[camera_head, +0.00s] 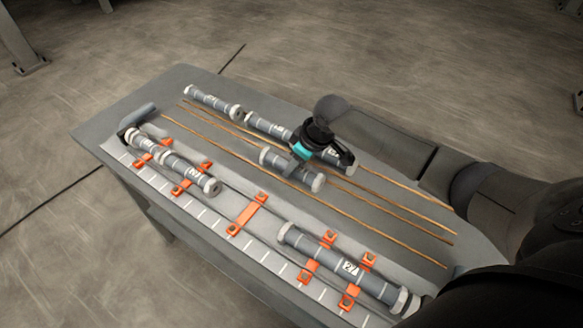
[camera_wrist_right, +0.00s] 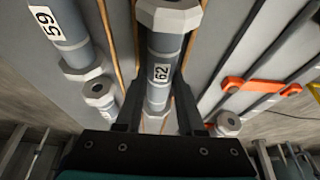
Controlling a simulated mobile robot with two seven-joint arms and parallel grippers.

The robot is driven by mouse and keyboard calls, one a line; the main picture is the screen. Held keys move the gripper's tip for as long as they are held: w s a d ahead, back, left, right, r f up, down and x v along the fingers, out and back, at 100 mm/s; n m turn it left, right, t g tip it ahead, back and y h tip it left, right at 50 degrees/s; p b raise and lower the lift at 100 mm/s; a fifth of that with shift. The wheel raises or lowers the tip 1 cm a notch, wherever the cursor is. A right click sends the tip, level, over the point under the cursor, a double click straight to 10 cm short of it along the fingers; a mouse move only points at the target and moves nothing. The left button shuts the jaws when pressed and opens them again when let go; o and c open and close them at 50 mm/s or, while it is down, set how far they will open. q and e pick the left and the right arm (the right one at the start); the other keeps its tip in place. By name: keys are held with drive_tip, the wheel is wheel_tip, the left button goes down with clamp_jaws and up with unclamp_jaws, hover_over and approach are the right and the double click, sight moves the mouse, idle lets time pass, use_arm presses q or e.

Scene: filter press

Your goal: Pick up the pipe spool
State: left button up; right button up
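A grey pipe spool (camera_head: 279,162) with pale octagonal ends lies in the middle of the table, among long thin brown rods. Its label reads 62 in the right wrist view (camera_wrist_right: 159,93). My right gripper (camera_head: 302,163) is right over this spool, black with a teal patch, and hides part of it in the head view. In the right wrist view its two dark fingers (camera_wrist_right: 158,105) stand one on each side of the spool. Whether they press on it cannot be told. The spool appears to lie low at the table. My left gripper is not in view.
Other spools lie in a back row (camera_head: 212,102) close beside the gripper; one reads 59 (camera_wrist_right: 55,25). A rail with orange brackets (camera_head: 248,212) runs along the front, holding a spool at left (camera_head: 190,174) and one at right (camera_head: 345,268). Its middle stretch is clear.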

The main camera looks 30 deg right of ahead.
clamp_jaws()
idle(0.3)
